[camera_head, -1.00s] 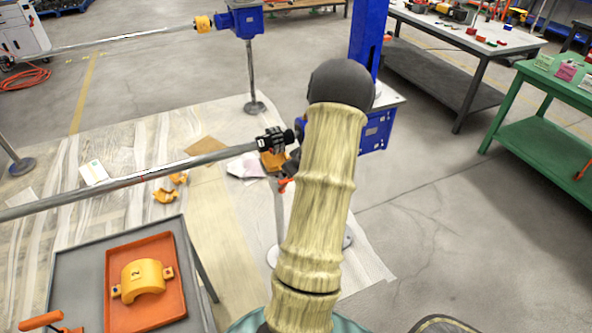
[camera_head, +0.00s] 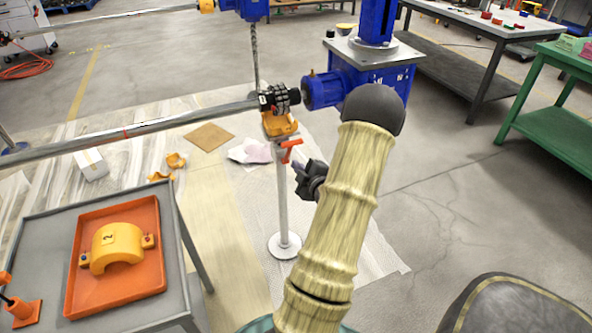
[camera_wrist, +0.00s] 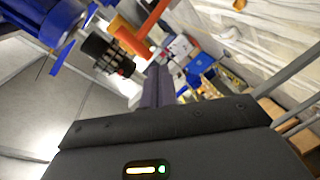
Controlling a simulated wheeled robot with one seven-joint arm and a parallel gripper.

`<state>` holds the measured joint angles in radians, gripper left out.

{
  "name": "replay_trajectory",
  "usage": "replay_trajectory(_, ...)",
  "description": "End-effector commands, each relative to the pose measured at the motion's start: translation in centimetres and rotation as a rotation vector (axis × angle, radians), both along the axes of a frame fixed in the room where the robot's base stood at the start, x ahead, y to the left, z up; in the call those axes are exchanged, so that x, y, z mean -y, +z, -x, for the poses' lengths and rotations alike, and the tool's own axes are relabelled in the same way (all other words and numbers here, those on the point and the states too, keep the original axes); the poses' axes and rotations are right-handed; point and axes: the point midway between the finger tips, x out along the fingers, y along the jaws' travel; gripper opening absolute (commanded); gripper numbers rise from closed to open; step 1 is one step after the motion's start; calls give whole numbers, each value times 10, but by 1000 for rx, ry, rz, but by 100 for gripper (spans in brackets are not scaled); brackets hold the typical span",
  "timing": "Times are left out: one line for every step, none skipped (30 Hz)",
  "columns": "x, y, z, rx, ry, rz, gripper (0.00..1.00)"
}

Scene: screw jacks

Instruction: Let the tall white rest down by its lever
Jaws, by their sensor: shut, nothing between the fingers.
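The tall white rest (camera_head: 283,205) stands upright on a round white foot, with a yellow-orange cradle (camera_head: 280,125) at its top, just under the coupling end of the long shaft. Its red-orange lever (camera_head: 291,148) sticks out near the top of the post, to the right. My gripper (camera_head: 299,168) is shut and empty, just right of the post and a little below the lever. I see no contact with the lever. In the wrist view, my closed fingers (camera_wrist: 158,85) point toward an orange part (camera_wrist: 150,22), probably the lever.
The long shaft (camera_head: 140,130) runs left from the black coupling (camera_head: 280,98) at the blue motor (camera_head: 322,90). A grey cart (camera_head: 190,270) with an orange tray (camera_head: 72,285) stands front left. A green table (camera_head: 545,120) is at right.

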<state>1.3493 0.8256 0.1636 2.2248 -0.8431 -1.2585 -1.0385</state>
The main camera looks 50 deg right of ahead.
Motion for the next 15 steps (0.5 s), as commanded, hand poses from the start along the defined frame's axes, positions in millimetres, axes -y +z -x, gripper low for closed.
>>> replay_trajectory(-1, -20, 5, 21, -3, 59, 0)
replay_trajectory(-2, -23, 8, 34, -4, 99, 0)
replay_trajectory(-4, -27, 12, 50, -7, 154, 0)
replay_trajectory(-4, -30, 15, 62, -12, 195, 0)
replay_trajectory(-5, -33, 19, 74, -18, 235, 0)
replay_trajectory(-6, -38, 24, 88, -29, 291, 0)
replay_trajectory(-7, -40, 28, 99, -39, 332, 0)
replay_trajectory(-8, -43, 32, 108, -50, 374, 0)
replay_trajectory(-9, -47, 37, 120, -65, 428, 0)
replay_trajectory(-10, -49, 41, 128, -79, 470, 0)
replay_trajectory(-11, -51, 46, 137, -94, 509, 0)
replay_trajectory(-12, -53, 51, 145, -112, 555, 0)
replay_trajectory(-13, -54, 55, 149, -125, 587, 0)
replay_trajectory(-14, -54, 58, 154, -138, 614, 0)
replay_trajectory(-14, -54, 61, 158, -152, 645, 0)
